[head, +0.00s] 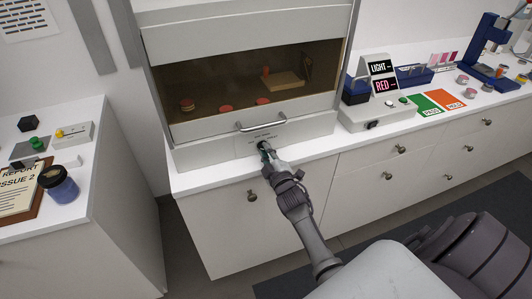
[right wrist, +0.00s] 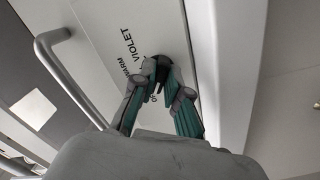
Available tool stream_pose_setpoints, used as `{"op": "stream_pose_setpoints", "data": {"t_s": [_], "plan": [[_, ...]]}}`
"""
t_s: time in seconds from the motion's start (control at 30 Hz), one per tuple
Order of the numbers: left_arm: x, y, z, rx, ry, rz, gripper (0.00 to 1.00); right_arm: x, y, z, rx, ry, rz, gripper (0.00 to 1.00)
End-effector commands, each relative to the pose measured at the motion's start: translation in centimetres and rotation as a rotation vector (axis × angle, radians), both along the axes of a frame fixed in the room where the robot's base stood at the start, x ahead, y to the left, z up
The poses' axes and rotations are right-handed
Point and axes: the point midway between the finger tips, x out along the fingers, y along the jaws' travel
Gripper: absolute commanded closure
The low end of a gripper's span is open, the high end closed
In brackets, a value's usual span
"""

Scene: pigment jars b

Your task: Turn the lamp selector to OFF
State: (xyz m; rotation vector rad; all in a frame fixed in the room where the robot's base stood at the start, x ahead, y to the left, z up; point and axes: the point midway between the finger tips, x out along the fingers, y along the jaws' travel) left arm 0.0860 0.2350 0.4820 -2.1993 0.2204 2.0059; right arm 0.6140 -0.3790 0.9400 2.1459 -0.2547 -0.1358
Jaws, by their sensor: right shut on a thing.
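The lamp selector is a small dark knob (right wrist: 160,72) on the white front panel (head: 205,154) below the cabinet's window. Labels beside it in the right wrist view read VIOLET and WARM, and another is mostly hidden. My right gripper (head: 266,152) has its fingers closed around the knob; they also show in the right wrist view (right wrist: 157,75). The fingers cover most of the knob, so I cannot tell which label it points to. My left gripper is not in view.
A bar handle (head: 262,123) sticks out just above the selector. Behind the window are several reddish jars (head: 225,108). A box with LIGHT and RED signs (head: 384,87) stands right of the cabinet. A side table (head: 70,240) is at left.

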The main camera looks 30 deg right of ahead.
Motion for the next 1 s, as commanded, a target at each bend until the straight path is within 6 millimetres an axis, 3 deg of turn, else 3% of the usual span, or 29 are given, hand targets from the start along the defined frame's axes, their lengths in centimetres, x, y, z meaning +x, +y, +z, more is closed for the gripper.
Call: {"op": "stream_pose_setpoints", "data": {"t_s": [0.7, 0.73, 0.87, 1.0], "plan": [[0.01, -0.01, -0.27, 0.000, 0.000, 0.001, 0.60, -0.05, 0.02, -0.14, -0.080, 0.022, 0.001, 1.00], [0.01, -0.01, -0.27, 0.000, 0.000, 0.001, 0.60, -0.05, 0.02, -0.14, -0.080, 0.022, 0.001, 0.85], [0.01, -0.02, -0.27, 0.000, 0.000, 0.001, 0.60, -0.04, 0.01, -0.12, -0.078, 0.022, 0.001, 0.63], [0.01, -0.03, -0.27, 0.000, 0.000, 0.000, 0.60, -0.03, 0.02, -0.07, -0.077, 0.021, 0.000, 0.61]]}}
